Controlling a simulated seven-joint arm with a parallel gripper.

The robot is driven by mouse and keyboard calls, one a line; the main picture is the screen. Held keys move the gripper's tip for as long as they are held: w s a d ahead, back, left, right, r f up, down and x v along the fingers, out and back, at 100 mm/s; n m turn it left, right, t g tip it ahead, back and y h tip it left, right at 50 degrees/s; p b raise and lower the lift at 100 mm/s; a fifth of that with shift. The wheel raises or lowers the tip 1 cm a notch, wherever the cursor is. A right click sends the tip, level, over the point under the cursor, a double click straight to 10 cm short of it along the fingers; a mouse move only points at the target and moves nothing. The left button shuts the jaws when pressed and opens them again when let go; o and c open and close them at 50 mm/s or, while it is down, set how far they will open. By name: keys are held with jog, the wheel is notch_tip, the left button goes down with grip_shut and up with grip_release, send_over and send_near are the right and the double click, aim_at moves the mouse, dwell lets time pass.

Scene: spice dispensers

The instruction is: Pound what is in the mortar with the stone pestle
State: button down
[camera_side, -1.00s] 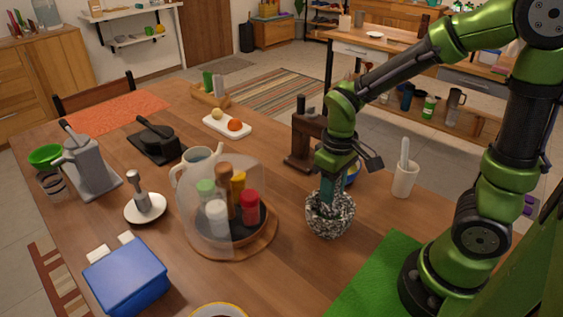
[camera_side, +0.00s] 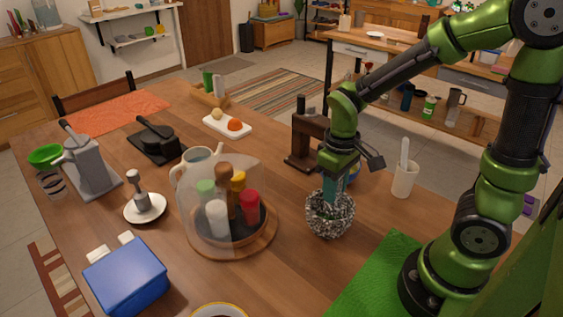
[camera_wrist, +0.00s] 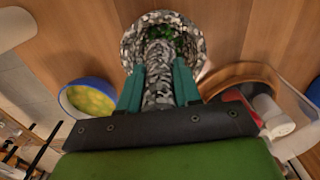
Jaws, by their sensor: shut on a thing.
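The speckled stone mortar (camera_side: 330,221) stands on the wooden table, left of the green mat in the side view. In the wrist view the mortar (camera_wrist: 136,42) is at the top, with green leafy bits (camera_wrist: 184,40) inside. My gripper (camera_wrist: 158,88) is shut on the speckled stone pestle (camera_wrist: 158,62), its teal fingers on either side of the shaft. The pestle's lower end is inside the mortar's bowl; its tip is hidden. In the side view my gripper (camera_side: 333,190) is right over the mortar's mouth and hides most of the pestle.
A clear-domed turntable of spice jars (camera_side: 228,250) stands close left of the mortar. A dark wooden stand (camera_side: 303,150) is behind. A white cup (camera_side: 404,182) is to the right. A blue bowl with yellow-green contents (camera_wrist: 88,98) is nearby.

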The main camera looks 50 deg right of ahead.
jog(key=shift+d+r, duration=0.1)
jog(key=shift+r, duration=0.15)
jog(key=shift+f, duration=0.1)
jog(key=shift+f, duration=1.45)
jog(key=shift+w+a+r, duration=0.15)
jog(key=shift+w+r, duration=0.1)
jog(key=shift+r, duration=0.55)
jog(key=shift+w+a+r, duration=0.15)
jog(key=shift+w+r, duration=0.05)
jog(key=shift+r, duration=0.55)
jog(key=shift+f, duration=0.15)
